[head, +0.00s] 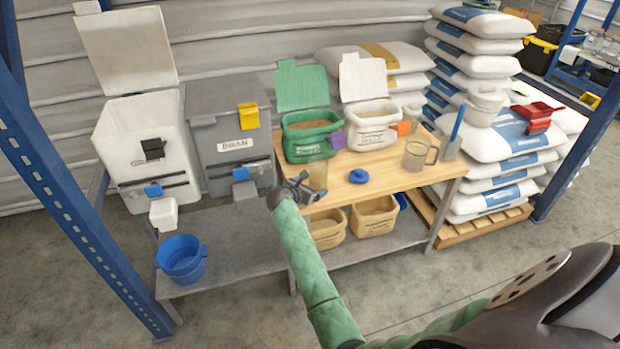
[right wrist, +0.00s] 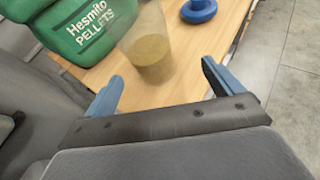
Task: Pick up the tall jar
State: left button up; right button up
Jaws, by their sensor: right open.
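The tall jar (right wrist: 150,52) is clear, with tan contents in its lower part. It stands upright on the wooden bench, beside the green pellet bin. In the head view the jar (head: 318,172) is faint and partly covered by my right gripper (head: 303,187). In the right wrist view my right gripper (right wrist: 162,77) is open, with its blue fingers apart and nothing between the tips. The jar stands just beyond the fingertips, roughly in line with the gap. A blue lid (head: 358,176) lies on the bench to the right of the jar. My left gripper is not in view.
The green bin (head: 312,142) and a white bin (head: 370,130) stand behind on the bench (head: 385,168). A clear jug (head: 415,155) stands at the right. Grey and white hoppers are left, with a blue bucket (head: 181,260) below. Sacks are stacked at right.

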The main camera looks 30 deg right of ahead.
aim_at(313, 178)
jog(key=shift+w+d+r+n, duration=0.25)
jog(key=shift+w+r+n, duration=0.15)
jog(key=shift+w, duration=0.35)
jog(key=shift+w+d+f, duration=0.1)
jog(key=shift+w+d, duration=0.2)
jog(key=shift+d, duration=0.25)
jog(key=x, duration=0.2)
jog(key=p+x, duration=0.1)
jog(key=x, duration=0.2)
jog(key=shift+w, duration=0.3)
jog(key=shift+w+d+f+p, duration=0.1)
jog(key=shift+d+f+p, duration=0.1)
jog(key=shift+d+p, duration=0.15)
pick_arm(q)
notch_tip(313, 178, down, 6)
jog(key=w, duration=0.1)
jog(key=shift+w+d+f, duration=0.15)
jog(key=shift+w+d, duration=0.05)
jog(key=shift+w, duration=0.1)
pick_arm(e)
jog(key=c, duration=1.2)
jog(key=shift+r, duration=0.1)
